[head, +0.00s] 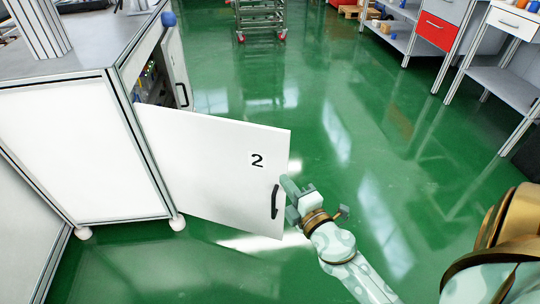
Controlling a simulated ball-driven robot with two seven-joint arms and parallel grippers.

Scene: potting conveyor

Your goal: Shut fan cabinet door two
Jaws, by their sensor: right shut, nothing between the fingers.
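The white fan cabinet door two (215,165), marked with a black 2, stands swung open from the side of the grey-framed cabinet (85,150). Its dark handle (275,202) is near the free edge. My right gripper (290,190) is shut and empty at that free edge, close to the handle; I cannot tell whether it touches the door. My left gripper is not in view.
Another white cabinet door (177,65) stands open farther back, beside the dark opening with small lights (148,82). A wheeled cart (260,18) stands at the back. Workbenches with a red drawer (435,31) line the right. The green floor between is clear.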

